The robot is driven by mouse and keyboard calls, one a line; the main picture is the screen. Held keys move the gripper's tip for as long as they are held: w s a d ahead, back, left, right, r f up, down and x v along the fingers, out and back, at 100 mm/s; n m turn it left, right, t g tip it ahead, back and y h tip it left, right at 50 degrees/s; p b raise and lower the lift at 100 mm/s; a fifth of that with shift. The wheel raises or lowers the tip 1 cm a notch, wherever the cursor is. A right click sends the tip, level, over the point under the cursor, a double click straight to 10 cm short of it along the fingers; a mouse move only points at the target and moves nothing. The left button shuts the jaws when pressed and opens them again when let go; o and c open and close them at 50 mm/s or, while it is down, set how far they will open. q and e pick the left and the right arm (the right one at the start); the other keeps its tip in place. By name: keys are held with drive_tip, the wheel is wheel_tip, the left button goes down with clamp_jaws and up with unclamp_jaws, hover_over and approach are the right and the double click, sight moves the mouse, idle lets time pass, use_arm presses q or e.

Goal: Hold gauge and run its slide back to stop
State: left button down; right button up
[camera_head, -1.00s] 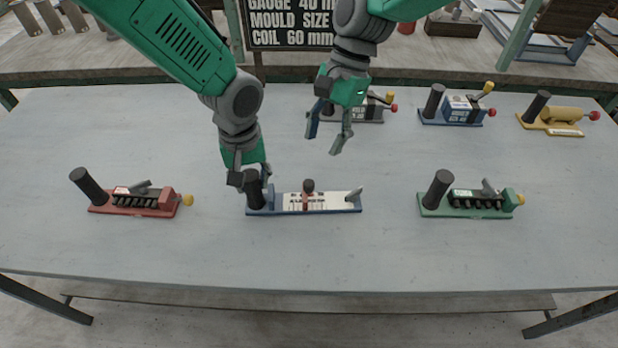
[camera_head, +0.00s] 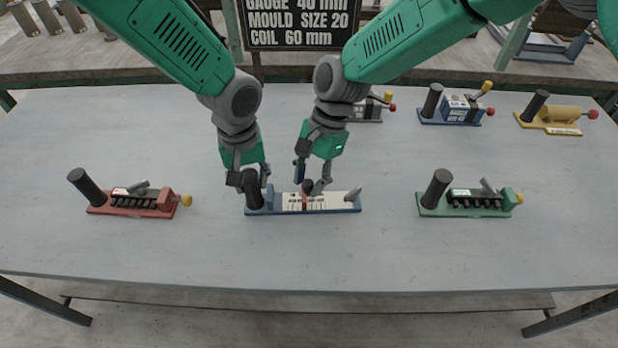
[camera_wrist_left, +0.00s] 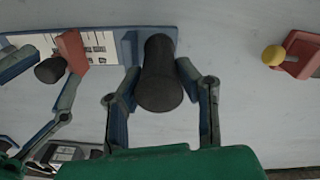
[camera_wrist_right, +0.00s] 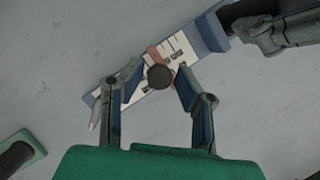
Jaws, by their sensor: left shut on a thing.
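The gauge is a blue base with a white marked scale (camera_head: 335,201), lying on the grey table in the middle of the head view. A dark upright handle (camera_head: 254,190) stands at its left end. My left gripper (camera_wrist_left: 160,85) is shut on that handle. The slide is a reddish-brown cursor (camera_wrist_left: 72,50) with a dark round knob (camera_wrist_right: 159,77), sitting partway along the scale. My right gripper (camera_wrist_right: 156,80) is open, with one finger on each side of the knob; I cannot tell whether they touch it. A grey upright tab (camera_head: 353,194) stands at the gauge's right end.
A red device (camera_head: 135,201) lies to the left and a green one (camera_head: 465,203) to the right. Blue (camera_head: 455,112) and yellow (camera_head: 553,118) devices and another dark one stand at the back. A sign (camera_head: 302,22) is behind. The front of the table is clear.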

clamp_jaws()
drive_tip(key=shift+a, duration=1.85)
use_arm(q)
drive_tip(key=shift+d, duration=0.1)
use_arm(e)
drive_tip(key=o, duration=0.6)
unclamp_jaws()
drive_tip(key=shift+d, duration=0.1)
drive_tip(key=shift+w+d+r, duration=0.15)
drive_tip(key=shift+r, duration=0.25)
drive_tip(key=v, duration=1.1)
